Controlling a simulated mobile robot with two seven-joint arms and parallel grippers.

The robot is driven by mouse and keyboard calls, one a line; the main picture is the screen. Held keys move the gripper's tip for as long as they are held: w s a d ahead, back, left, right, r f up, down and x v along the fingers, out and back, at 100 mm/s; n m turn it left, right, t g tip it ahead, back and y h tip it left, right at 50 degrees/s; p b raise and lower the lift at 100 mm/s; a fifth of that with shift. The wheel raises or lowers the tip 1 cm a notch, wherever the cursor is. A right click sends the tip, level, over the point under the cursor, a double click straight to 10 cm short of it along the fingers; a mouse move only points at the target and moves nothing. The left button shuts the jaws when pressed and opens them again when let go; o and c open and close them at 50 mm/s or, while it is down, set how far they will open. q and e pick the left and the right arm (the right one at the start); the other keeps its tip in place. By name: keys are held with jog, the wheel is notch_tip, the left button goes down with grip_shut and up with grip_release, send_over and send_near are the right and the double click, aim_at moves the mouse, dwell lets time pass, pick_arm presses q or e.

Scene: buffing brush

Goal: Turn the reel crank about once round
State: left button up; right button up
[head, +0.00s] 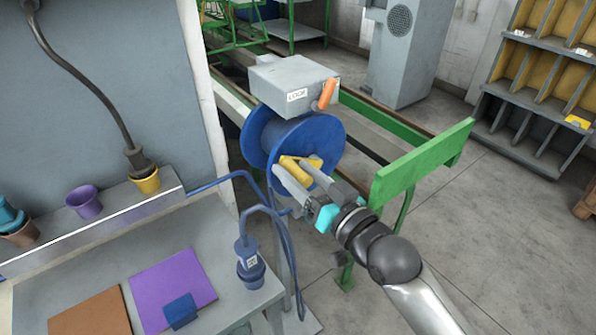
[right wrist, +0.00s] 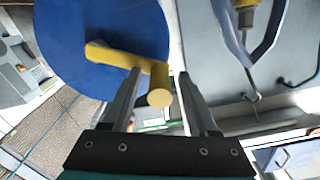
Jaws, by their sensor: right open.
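The blue reel (head: 325,135) stands under a grey box with a lever. Its yellow crank (head: 303,162) is on the near face and also shows in the right wrist view (right wrist: 120,57). My right gripper (head: 294,172) reaches it from the lower right. In the right wrist view the open fingers (right wrist: 159,76) straddle the crank's yellow handle (right wrist: 160,92), which points toward the camera between them. A gap shows on both sides of the handle, so the grip is not closed on it. My left gripper is not in view.
The grey box (head: 290,80) with an orange lever (head: 327,93) sits above the reel. A green rail end (head: 423,165) stands to the right. A workbench (head: 85,277) with a blue-grey hose tool (head: 249,262) is at lower left.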

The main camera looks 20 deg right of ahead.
jog(key=shift+c, duration=0.3)
grip_shut()
dwell(1.1)
